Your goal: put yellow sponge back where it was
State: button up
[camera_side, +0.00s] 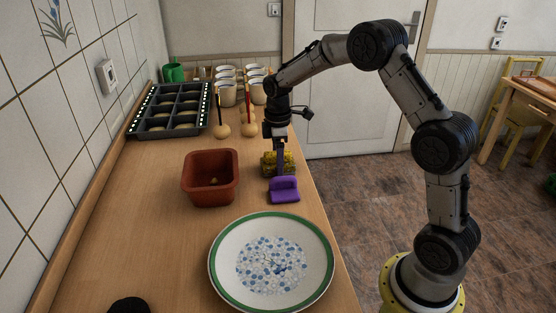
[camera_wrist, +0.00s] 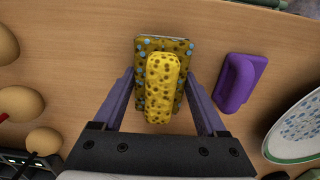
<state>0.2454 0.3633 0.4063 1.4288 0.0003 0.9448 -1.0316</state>
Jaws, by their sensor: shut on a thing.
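The yellow sponge (camera_side: 268,163) is low over or on the counter near its right edge, behind a purple block. In the wrist view the sponge (camera_wrist: 162,80) has a bright yellow pitted raised part on top of a wider, darker yellow base with blue spots. My gripper (camera_side: 279,158) points down and is shut on the sponge; in the wrist view its two fingers (camera_wrist: 163,92) lie along the sponge's two sides. I cannot tell whether the sponge touches the counter.
The purple block (camera_side: 284,190) is close in front. A terracotta tub (camera_side: 211,189) stands left, and a green-rimmed plate (camera_side: 225,265) lies nearer. Bulb-shaped items (camera_side: 221,131), a dark compartment tray (camera_side: 148,122) and several cups (camera_side: 227,96) are behind. Bare counter (camera_side: 140,220) lies left of the tub.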

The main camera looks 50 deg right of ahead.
jog(key=shift+f, duration=0.1)
jog(key=o, duration=1.2)
jog(key=shift+o, duration=0.2)
